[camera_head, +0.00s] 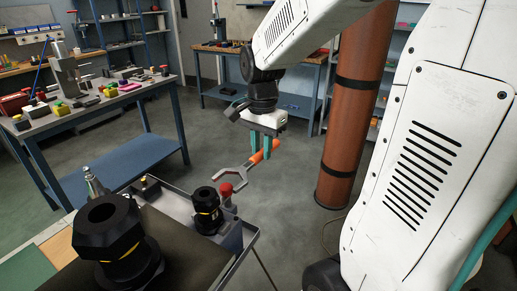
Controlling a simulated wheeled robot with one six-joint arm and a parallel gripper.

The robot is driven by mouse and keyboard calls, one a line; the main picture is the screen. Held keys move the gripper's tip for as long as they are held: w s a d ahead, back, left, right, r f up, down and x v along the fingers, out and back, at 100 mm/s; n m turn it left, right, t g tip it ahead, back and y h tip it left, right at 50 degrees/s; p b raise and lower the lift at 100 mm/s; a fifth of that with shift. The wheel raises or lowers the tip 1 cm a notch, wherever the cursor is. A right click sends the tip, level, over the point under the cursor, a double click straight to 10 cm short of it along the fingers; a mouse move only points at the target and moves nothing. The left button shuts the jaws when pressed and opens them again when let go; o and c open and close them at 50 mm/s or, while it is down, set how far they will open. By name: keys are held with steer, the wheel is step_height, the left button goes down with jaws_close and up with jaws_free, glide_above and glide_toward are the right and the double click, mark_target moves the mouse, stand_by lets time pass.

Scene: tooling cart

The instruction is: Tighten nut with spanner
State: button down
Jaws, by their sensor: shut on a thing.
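My gripper (260,153) has green fingers and is shut on a spanner (247,168) with an orange handle and a grey open-ended head. The spanner is held in the air, its open jaw pointing left and down, above and behind the cart's right end. A large black hex nut (104,222) sits on a black threaded fitting at the front left of the cart. A smaller black fitting (207,211) with a yellow ring stands to its right. The spanner head appears apart from both. Which of them the task's nut is, I cannot tell.
The tooling cart (180,236) has a dark top and a grey raised rim. A red-knobbed part (226,190) stands near the small fitting. A cluttered workbench (110,106) stands at left, another bench (296,105) behind. A brown column (354,110) rises right of the spanner.

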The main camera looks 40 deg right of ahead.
steer(key=shift+r, duration=2.05)
